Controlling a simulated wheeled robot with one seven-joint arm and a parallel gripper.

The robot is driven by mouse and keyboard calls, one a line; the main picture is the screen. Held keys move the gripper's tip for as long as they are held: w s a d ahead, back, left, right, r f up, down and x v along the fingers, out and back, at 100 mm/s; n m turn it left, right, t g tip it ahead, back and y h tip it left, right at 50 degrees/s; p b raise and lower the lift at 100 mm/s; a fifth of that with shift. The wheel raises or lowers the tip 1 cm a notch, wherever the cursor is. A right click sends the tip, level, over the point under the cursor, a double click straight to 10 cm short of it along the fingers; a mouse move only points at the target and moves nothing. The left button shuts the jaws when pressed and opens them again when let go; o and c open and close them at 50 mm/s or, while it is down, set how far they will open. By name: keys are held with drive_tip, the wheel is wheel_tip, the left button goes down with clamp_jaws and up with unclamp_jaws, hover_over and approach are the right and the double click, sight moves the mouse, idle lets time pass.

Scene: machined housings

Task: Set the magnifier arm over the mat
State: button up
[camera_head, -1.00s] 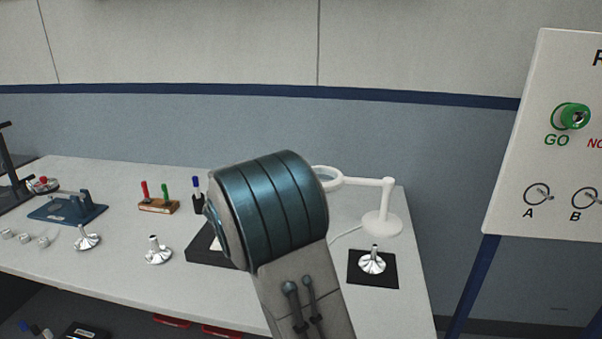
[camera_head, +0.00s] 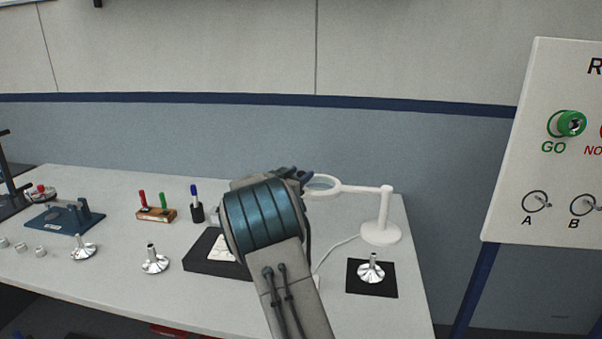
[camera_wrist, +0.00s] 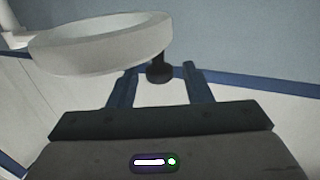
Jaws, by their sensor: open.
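The white magnifier (camera_head: 384,207) stands at the right end of the bench, its arm reaching left to a ring lens (camera_head: 322,186). In the wrist view the ring (camera_wrist: 100,45) is large at upper left, with a dark knob (camera_wrist: 160,72) below its right edge. My gripper (camera_wrist: 160,88) is open, and the knob shows between its two blue fingers; I cannot tell whether they touch it. In the head view my gripper is mostly hidden behind my arm, close to the ring's left side. The black mat (camera_head: 356,287) lies in front of the magnifier base, with a silver flared part (camera_head: 371,268) on it.
A dark tray (camera_head: 200,262) is partly behind my arm. Two more silver parts (camera_head: 155,259) (camera_head: 84,248), a marker block (camera_head: 156,214), a pen cup (camera_head: 197,212) and a blue fixture (camera_head: 60,219) stand left. A sign board (camera_head: 545,150) rises at right.

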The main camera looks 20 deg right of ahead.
drive_tip(key=shift+w+d, duration=0.4)
drive_tip(key=shift+d, duration=0.15)
